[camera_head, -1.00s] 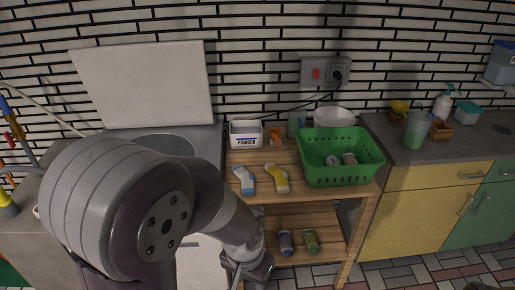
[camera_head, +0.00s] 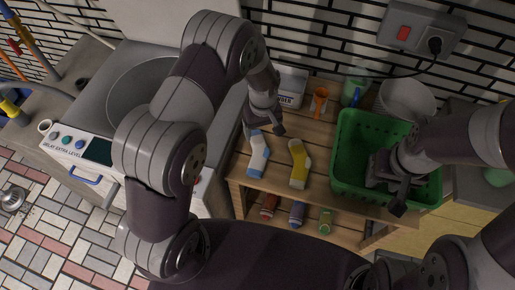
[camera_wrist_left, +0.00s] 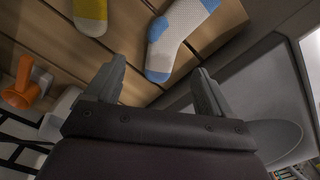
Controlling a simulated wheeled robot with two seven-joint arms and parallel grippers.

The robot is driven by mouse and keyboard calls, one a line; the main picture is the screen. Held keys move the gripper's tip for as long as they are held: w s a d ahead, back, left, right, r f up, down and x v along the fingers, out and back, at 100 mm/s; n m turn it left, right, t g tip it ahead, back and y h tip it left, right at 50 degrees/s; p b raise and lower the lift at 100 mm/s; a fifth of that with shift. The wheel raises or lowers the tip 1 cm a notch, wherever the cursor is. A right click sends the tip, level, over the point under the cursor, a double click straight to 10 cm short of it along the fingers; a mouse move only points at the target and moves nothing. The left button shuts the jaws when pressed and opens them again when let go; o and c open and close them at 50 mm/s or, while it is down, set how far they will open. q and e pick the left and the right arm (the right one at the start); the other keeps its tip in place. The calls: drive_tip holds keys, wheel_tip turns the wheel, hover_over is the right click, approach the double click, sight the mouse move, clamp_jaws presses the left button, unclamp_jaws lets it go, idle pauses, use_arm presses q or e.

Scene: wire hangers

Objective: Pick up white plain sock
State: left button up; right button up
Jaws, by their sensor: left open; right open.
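No plain white sock shows clearly. A white sock with blue toe and heel (camera_head: 258,153) lies flat on the wooden shelf top. It also shows in the left wrist view (camera_wrist_left: 183,30), just beyond the fingertips. My left gripper (camera_head: 264,131) is open and empty above the shelf, close to this sock's upper end. A yellow and white sock (camera_head: 299,164) lies to its right; its yellow part (camera_wrist_left: 90,14) shows in the wrist view. My right gripper (camera_head: 387,190) is open inside the green basket (camera_head: 352,136), and its arm hides most of the basket's contents.
An orange scoop-like item (camera_head: 319,102), a powder box (camera_head: 291,86) and white bowls (camera_head: 405,99) stand along the back. The lower shelf holds several rolled socks (camera_head: 297,214). A washing machine (camera_head: 95,152) stands to the left.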

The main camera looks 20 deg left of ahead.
sight(259, 146)
use_arm(q)
drive_tip(key=f, duration=0.2)
drive_tip(key=f+p, duration=0.1)
drive_tip(key=f, duration=0.2)
drive_tip(key=f+p, duration=0.1)
drive_tip(key=f, duration=0.2)
drive_tip(key=shift+a, duration=0.4)
drive_tip(key=shift+f, duration=0.3)
drive_tip(key=c, duration=1.1)
